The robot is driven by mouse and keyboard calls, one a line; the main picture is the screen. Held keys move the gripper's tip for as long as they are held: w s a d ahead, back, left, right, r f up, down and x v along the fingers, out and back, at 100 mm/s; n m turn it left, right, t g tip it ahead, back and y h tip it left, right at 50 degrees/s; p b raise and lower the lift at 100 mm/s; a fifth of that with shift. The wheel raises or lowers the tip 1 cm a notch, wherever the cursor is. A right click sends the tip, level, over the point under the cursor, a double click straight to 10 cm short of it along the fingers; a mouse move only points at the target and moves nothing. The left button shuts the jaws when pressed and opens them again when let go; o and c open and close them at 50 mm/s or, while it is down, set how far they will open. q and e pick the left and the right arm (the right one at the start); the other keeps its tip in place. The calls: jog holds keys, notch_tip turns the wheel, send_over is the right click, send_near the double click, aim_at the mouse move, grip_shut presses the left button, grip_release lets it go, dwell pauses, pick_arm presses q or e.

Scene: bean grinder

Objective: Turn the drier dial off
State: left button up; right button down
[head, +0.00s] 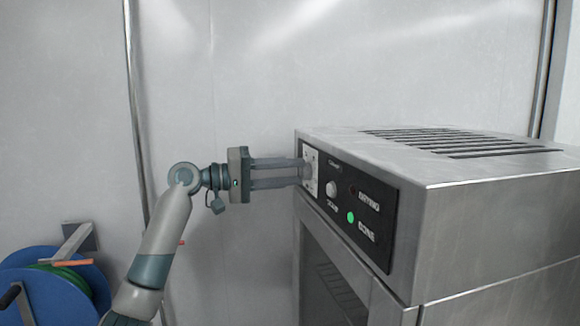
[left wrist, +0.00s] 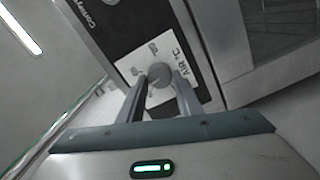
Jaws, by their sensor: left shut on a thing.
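The drier is a grey metal box (head: 510,225) at the right of the head view, with a black control panel (head: 376,205) on its front. The round grey dial (left wrist: 159,75) sits on a white plate (left wrist: 137,60) marked "AIR °C" in the left wrist view. My left gripper (head: 304,170) reaches in from the left, with its fingers at this plate. In the left wrist view its two fingers (left wrist: 158,84) stand on either side of the dial, shut on it. The fingers partly hide the dial in the head view. My right gripper is not in view.
A second, smaller knob (head: 332,189) sits beside the plate on the panel. A green light (head: 350,217) is lit near "DONE", and the light by "DRYING" (head: 353,191) looks dark. A blue reel (head: 45,285) stands at lower left. A plain wall is behind.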

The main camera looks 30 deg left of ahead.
pick_arm(q)
jog(key=n+p, duration=0.2)
jog(key=n, duration=0.1)
jog(key=shift+r+n+p, duration=0.1)
jog(key=shift+n+p, duration=0.2)
jog(key=shift+n, duration=0.1)
jog(key=n+p, duration=0.2)
jog(key=shift+n, duration=0.3)
jog(key=n+p, duration=0.7)
jog(key=shift+p, duration=0.3)
jog(key=n, duration=0.1)
jog(key=n+p, duration=0.1)
jog(key=n, duration=0.1)
jog(key=shift+f, duration=0.25)
jog(key=shift+d+f+n, duration=0.1)
jog(key=shift+n, duration=1.5)
jog(key=o, duration=1)
jog(key=shift+o, duration=0.2)
jog(key=shift+s, duration=0.1)
